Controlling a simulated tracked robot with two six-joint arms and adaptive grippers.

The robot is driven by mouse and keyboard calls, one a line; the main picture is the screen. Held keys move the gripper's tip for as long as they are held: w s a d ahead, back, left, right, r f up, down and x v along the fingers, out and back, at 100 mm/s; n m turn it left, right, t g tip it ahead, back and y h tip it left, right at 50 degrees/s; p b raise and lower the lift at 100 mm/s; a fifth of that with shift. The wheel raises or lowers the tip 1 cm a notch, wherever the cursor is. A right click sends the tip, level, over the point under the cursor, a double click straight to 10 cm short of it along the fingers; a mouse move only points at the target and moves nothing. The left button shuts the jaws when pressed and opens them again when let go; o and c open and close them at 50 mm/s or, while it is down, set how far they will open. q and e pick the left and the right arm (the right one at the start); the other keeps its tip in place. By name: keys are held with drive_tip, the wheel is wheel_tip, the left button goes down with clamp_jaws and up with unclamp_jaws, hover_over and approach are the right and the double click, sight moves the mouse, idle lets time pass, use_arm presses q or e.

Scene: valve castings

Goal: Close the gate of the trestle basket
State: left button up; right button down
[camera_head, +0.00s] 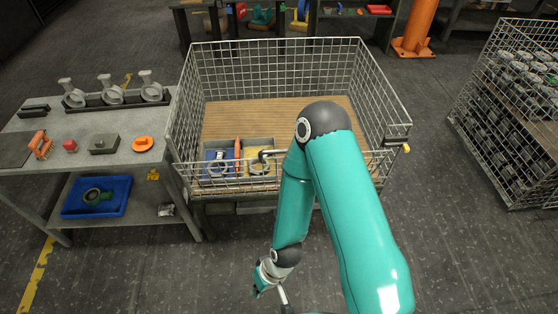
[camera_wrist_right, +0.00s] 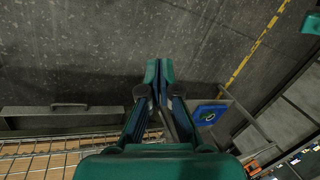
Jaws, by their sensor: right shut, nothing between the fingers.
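The trestle basket (camera_head: 270,42) is a wire-mesh box with a wooden floor, in the middle of the head view. Its front mesh (camera_head: 225,182) stands lower than the side walls. My teal arm hides its right part, and I cannot tell how the gate hangs. A latch with a yellow end (camera_head: 405,148) is at the front right corner. My right gripper (camera_head: 259,290) is low in front of the basket, apart from it. In the wrist view my right gripper (camera_wrist_right: 158,78) is shut and empty, with basket mesh (camera_wrist_right: 40,150) at lower left. My left gripper is out of view.
A grey bench (camera_head: 100,165) with castings, small parts and a blue tray (camera_head: 97,197) below stands at the left. A grey bin (camera_head: 268,143) with parts sits inside the basket. A full wire crate (camera_head: 520,120) stands at the right. Floor between is clear.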

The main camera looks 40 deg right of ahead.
sight(280, 160)
use_arm(q)
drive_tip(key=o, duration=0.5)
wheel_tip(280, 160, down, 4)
drive_tip(key=b, duration=0.3)
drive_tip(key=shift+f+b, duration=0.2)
drive_tip(key=shift+b, duration=0.2)
use_arm(e)
drive_tip(key=w+d+r+n+t+h+b, duration=0.1)
drive_tip(key=w+d+n+t+h+b, duration=0.1)
drive_tip(key=w+d+n+t+b, duration=0.45)
drive_tip(key=w+d+n+t+h+b, duration=0.2)
drive_tip(key=w+t+h+b, duration=0.15)
drive_tip(key=w+b, duration=0.75)
drive_tip(key=s+d+r+n+t+h+b, duration=0.4)
drive_tip(key=d+r+h+b, duration=0.5)
drive_tip(key=b, duration=0.6)
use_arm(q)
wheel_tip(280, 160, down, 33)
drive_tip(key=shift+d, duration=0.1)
use_arm(e)
drive_tip(key=shift+n+t+y, duration=0.45)
drive_tip(key=shift+t, duration=0.05)
drive_tip(key=x, duration=1)
drive_tip(key=r+x, duration=0.1)
drive_tip(key=x, duration=0.4)
drive_tip(key=shift+s+d, duration=0.15)
drive_tip(key=shift+d, duration=0.1)
